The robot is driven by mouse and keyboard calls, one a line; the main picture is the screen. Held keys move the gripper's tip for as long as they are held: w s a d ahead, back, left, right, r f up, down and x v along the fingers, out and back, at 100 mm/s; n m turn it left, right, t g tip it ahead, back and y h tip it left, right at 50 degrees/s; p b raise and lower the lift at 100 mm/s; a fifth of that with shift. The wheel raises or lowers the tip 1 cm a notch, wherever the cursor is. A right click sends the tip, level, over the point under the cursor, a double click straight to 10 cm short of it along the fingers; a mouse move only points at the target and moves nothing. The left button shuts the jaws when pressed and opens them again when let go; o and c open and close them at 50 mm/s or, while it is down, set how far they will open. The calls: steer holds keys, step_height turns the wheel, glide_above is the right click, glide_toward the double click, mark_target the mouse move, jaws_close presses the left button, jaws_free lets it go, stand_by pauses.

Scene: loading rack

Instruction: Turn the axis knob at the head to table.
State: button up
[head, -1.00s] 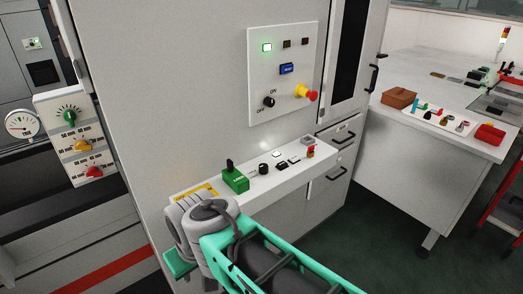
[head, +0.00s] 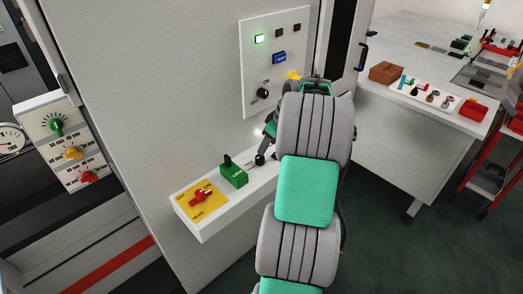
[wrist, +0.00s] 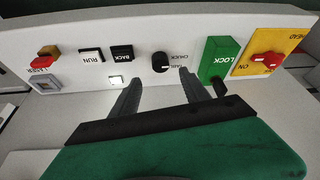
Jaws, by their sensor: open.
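A small black knob (wrist: 160,62) sits on the white control ledge in the wrist view. Small lettering beside it seems to read CHUCK and TABLE. Its light pointer mark faces the lettering side. The knob also shows in the head view (head: 259,159), close beside my fingers. My gripper (wrist: 157,82) is open and empty. Its two dark fingers reach toward the ledge, one on each side of the knob in the picture. I cannot tell how much gap is left in depth. My arm hides the right part of the ledge in the head view.
A green LOCK block (wrist: 219,60) with a black lever stands close to one finger. Beyond it is a yellow plate with a red knob (wrist: 267,60). BACK (wrist: 122,53) and RUN (wrist: 90,56) buttons lie on the other side. The upright panel (head: 262,80) rises behind the ledge.

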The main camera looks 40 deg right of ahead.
mark_target(260, 157)
steer(key=p+x, duration=0.1)
steer(key=x, duration=0.6)
steer(key=shift+w+a+f+p, duration=0.1)
steer(key=shift+w+f+p, duration=0.1)
steer(key=shift+f+p, duration=0.15)
jaws_close()
